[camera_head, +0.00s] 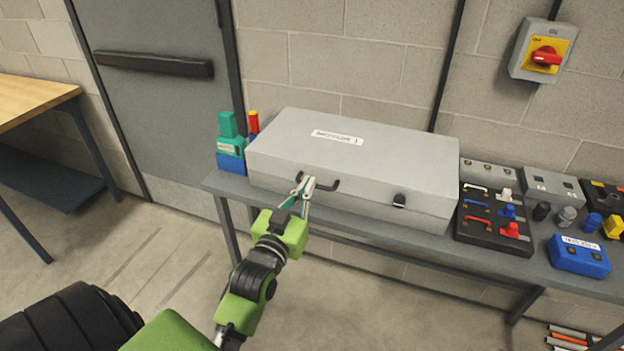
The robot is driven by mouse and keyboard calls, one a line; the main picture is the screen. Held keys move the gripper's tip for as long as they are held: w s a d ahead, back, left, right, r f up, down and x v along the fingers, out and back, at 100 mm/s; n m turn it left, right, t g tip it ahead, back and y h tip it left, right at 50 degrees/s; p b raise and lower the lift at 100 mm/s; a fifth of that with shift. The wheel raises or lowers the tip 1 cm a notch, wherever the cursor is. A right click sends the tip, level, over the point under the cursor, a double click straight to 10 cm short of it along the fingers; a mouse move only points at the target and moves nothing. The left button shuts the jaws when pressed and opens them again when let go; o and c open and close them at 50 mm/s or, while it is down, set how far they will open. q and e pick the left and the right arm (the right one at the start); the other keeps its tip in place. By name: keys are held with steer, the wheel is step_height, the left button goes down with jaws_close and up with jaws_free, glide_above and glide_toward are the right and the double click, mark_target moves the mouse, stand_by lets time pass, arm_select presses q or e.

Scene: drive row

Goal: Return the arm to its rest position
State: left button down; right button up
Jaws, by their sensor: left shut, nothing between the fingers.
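My left arm, green and black, comes in from the lower left. My left gripper (305,185) is shut and empty, its tips in front of the front face of a closed grey case (355,160). The tips are beside the dark handle (325,185) on that face; I cannot tell whether they touch it. The case has a white label on its lid and a dark latch (399,201) at its right front. My right gripper is not in view.
The case stands on a grey bench (480,258). A green bottle (229,140) stands at its left, a black board with coloured parts (492,220) and a blue box (578,256) at its right. A red switch (546,55) is on the wall. Floor is clear left of the bench.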

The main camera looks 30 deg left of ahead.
arm_select(q)
steer(key=shift+b+v, duration=0.4)
steer(key=shift+v, duration=2.2)
steer(key=d+f+m+g+h, duration=0.1)
steer(key=d+f+g, duration=0.15)
steer(key=f, duration=0.95)
steer(key=d+f+g+h, duration=0.1)
steer(key=d+f+g, duration=0.15)
steer(key=f, duration=0.95)
steer(key=s+d+f+m+g+h, duration=0.1)
steer(key=s+d+f+g, duration=0.15)
steer(key=f, duration=0.65)
steer(key=s+d+f+g+h, duration=0.15)
steer(key=s+f, duration=0.25)
steer(key=f, duration=0.4)
steer(key=s+d+f+m+g, duration=0.1)
steer(key=s+d+f+g, duration=0.2)
steer(key=s+f, duration=1.05)
steer(key=s+f+m+g, duration=0.1)
steer(key=s+f, duration=0.4)
steer(key=s, duration=0.5)
steer(key=s+a+f+m+g, duration=0.1)
steer(key=s+f+g, duration=0.3)
steer(key=s, duration=0.6)
steer(key=shift+s+f, duration=0.25)
steer(key=shift+f, duration=0.15)
